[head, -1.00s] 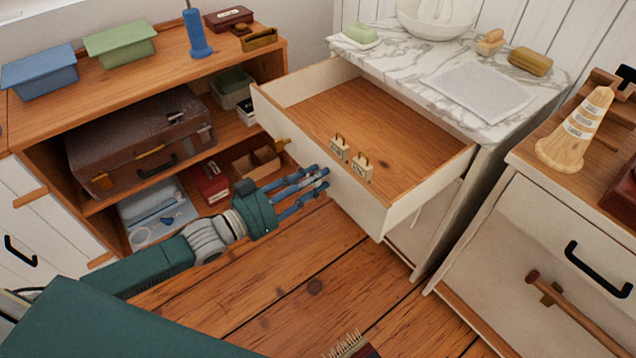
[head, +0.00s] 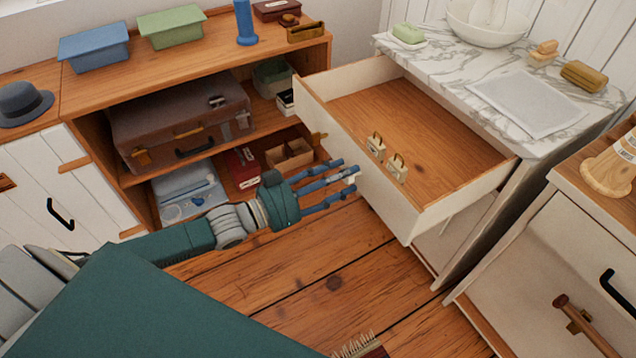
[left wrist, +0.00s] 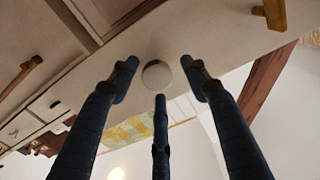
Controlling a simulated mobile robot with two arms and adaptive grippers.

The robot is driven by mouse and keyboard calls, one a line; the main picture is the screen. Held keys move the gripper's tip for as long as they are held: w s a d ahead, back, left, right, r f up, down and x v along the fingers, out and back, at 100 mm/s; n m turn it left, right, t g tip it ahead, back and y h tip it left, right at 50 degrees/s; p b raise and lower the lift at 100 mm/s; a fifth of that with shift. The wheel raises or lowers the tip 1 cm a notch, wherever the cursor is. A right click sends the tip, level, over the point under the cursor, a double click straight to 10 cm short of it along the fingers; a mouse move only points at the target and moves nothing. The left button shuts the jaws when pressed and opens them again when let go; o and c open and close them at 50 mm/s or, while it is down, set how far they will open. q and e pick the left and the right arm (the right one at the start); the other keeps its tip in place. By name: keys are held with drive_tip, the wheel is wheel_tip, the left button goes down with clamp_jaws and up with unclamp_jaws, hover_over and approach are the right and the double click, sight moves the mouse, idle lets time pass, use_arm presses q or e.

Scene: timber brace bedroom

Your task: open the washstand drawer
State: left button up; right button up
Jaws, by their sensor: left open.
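The washstand (head: 535,142) has a marble top. Its white-fronted drawer (head: 385,196) stands well pulled out, with its wooden floor showing. Two small cream padlock-like items (head: 398,168) are in it near the front. My left gripper (head: 350,178) is open just outside the drawer front, its blue fingers pointing at it. In the left wrist view a round pale knob (left wrist: 157,75) on the drawer front (left wrist: 205,42) lies between the spread fingertips (left wrist: 160,85). I cannot tell whether any finger touches it. My right gripper is not in view.
A wooden shelf unit (head: 215,62) with a brown suitcase (head: 180,120) stands left of the drawer. A white cabinet (head: 560,255) with a black handle stands at the right. A brush (head: 358,347) lies at the bottom edge. Open floor (head: 320,270) lies before the drawer.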

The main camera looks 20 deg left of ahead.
use_arm(q)
drive_tip(key=v, duration=1)
drive_tip(key=shift+s+a+r, duration=0.15)
drive_tip(key=shift+s, duration=0.05)
